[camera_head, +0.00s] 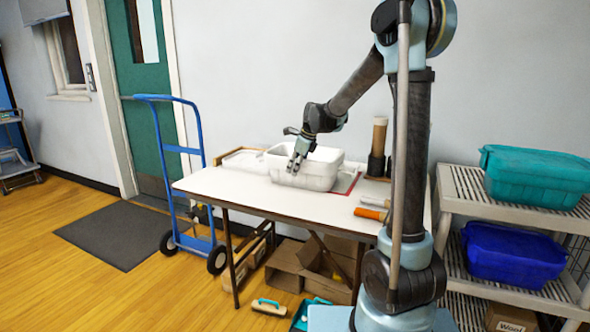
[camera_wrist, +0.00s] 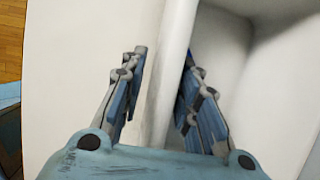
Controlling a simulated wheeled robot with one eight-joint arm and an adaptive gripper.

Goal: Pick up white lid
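A white tub-like container (camera_head: 318,174) stands on the table near its back edge. My gripper (camera_head: 294,165) reaches down at the tub's front left side. In the wrist view, the fingers of my gripper (camera_wrist: 166,54) are apart, with a pale upright edge or wall (camera_wrist: 176,40) between them. The left finger shows a small gap to this edge; the right finger is partly behind it.
The table (camera_head: 235,190) has a clear left part. A brown-topped cylinder (camera_head: 379,135) stands behind right, and orange-handled tools (camera_head: 370,214) lie at the right front. A shelf (camera_head: 462,190) with a teal bin (camera_head: 535,178) and blue bin (camera_head: 512,256) is right. A blue hand truck (camera_head: 180,149) stands left.

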